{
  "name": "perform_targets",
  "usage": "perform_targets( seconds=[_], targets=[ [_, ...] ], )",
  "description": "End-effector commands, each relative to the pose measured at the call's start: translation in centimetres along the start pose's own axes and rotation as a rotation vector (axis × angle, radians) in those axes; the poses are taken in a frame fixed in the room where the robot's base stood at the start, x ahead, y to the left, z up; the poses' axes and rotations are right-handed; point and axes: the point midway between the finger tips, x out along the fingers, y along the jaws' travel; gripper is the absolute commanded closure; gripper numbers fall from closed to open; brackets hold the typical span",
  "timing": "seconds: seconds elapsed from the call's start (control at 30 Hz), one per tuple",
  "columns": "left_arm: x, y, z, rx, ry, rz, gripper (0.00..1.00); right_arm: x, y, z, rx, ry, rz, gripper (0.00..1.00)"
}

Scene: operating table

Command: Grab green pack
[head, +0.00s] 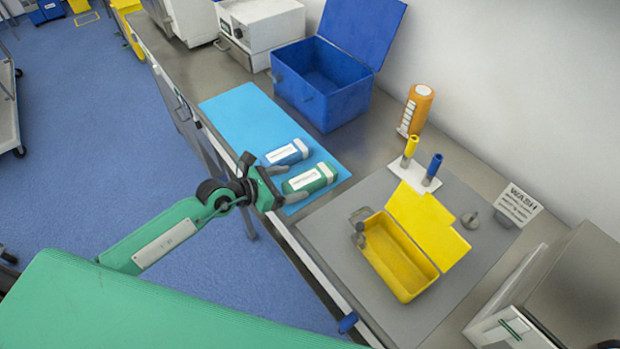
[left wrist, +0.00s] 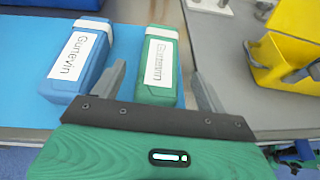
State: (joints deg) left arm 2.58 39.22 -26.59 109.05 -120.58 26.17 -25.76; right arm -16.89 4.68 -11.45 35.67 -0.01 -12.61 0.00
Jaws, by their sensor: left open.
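The green pack (head: 311,179) has a white label and lies on the light blue mat (head: 241,113), near its front right corner. My left gripper (head: 284,184) is open at the near end of the green pack. In the left wrist view the green pack (left wrist: 160,88) lies between the two fingers, and I cannot tell whether they touch it. A similar blue pack (head: 286,152) lies beside it; it also shows in the left wrist view (left wrist: 78,60), left of the left finger. My right gripper is out of view.
An open blue box (head: 320,85) stands behind the mat. An open yellow box (head: 398,262) stands on a grey mat (head: 330,222) to the right. An orange bottle (head: 416,108) and a stand with yellow and blue tubes (head: 412,178) are near the wall.

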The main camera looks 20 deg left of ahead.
Motion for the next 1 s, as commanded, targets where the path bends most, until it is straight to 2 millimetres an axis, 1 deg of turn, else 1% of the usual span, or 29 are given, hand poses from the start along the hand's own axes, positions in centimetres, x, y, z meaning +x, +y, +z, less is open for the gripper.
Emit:
perform_targets(
  seconds=[0.2, 0.33, 0.43, 0.63, 0.67, 0.7, 0.87, 0.9, 0.93, 1.0],
  targets=[
    [2.7, 0.1, 0.2, -0.001, -0.001, 0.000, 0.25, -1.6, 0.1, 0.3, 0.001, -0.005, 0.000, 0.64],
    [4.3, 0.1, 0.0, -0.003, -0.002, 0.001, 0.25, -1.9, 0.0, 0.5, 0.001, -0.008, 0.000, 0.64],
    [4.8, 0.1, -0.1, -0.002, 0.000, 0.000, 0.25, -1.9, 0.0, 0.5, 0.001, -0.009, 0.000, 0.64],
    [4.9, 0.1, -0.2, -0.001, 0.000, 0.000, 0.25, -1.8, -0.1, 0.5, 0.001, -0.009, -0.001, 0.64],
    [4.9, 0.1, -0.2, -0.001, 0.000, 0.000, 0.27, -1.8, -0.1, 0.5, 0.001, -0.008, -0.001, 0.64],
    [4.9, 0.1, -0.2, -0.001, 0.000, 0.000, 0.34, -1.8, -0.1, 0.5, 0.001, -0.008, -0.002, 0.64],
    [4.9, 0.1, -0.2, -0.001, 0.000, 0.000, 0.66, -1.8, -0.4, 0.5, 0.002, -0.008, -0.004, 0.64],
    [4.9, 0.1, -0.2, -0.001, 0.000, 0.000, 0.74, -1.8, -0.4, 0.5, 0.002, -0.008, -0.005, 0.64],
    [4.9, 0.1, -0.2, -0.001, 0.000, 0.000, 0.79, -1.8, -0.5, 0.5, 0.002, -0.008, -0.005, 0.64],
    [4.8, 0.1, -0.1, -0.001, -0.002, 0.001, 0.79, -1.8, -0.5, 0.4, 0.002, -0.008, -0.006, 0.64]
  ],
)
